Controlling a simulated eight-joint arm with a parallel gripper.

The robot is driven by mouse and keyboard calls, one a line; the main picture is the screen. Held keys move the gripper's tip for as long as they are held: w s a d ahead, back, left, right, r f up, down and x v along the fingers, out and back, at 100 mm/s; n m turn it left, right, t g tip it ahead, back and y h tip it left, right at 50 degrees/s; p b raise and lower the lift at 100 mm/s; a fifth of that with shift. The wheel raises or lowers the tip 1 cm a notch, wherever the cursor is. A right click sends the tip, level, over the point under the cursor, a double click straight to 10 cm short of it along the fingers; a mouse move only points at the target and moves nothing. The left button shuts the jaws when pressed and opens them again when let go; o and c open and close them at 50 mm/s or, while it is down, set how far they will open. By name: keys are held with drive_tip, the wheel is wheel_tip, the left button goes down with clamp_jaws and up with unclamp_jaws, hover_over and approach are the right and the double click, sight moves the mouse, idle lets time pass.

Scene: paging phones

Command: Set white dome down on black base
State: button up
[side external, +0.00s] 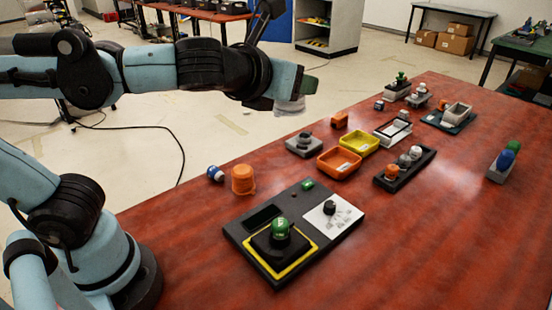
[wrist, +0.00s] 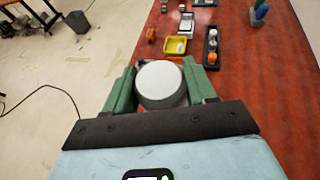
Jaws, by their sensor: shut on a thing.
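My gripper (side external: 292,92) is shut on the white dome (side external: 290,106), held in the air at the table's far-left edge. In the wrist view the white dome (wrist: 162,82) is between the green fingers of my gripper (wrist: 160,76), its pale round face toward the camera. A black square base (side external: 267,246) sits inside a yellow outline on the dark panel (side external: 242,222), with a green dome (side external: 281,229) on it. A grey base (side external: 293,148) with a dark round piece stands behind the panel. I cannot tell which one is the task's black base.
An orange cup (side external: 243,180) and a blue-white piece (side external: 215,173) stand left of the panel. Orange (side external: 339,163) and yellow (side external: 358,144) trays lie mid-table. A black rack (side external: 382,181) holds several domes. The table's right front is clear.

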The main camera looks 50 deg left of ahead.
drive_tip(key=w+a+f+n+g+y, duration=0.5)
drive_tip(key=w+a+f+n+y, duration=0.25)
drive_tip(key=w+a, duration=0.35)
drive_tip(key=s+f+n+g, duration=0.1)
drive_tip(key=f+n+g, duration=0.1)
drive_tip(key=f, duration=0.2)
drive_tip(key=s+a+f+n+g+y, duration=0.1)
drive_tip(key=f+n+g, duration=0.2)
drive_tip(key=f, duration=0.2)
drive_tip(key=s+a+f+n+g+y, duration=0.1)
drive_tip(key=f+n+g, duration=0.1)
drive_tip(key=f, duration=0.3)
drive_tip(key=shift+a+f+g, duration=0.2)
drive_tip(key=shift+g, duration=0.3)
drive_tip(key=shift+f, duration=2.4)
drive_tip(key=shift+f, duration=0.15)
drive_tip(key=o, duration=1.2)
drive_tip(key=shift+o, duration=0.2)
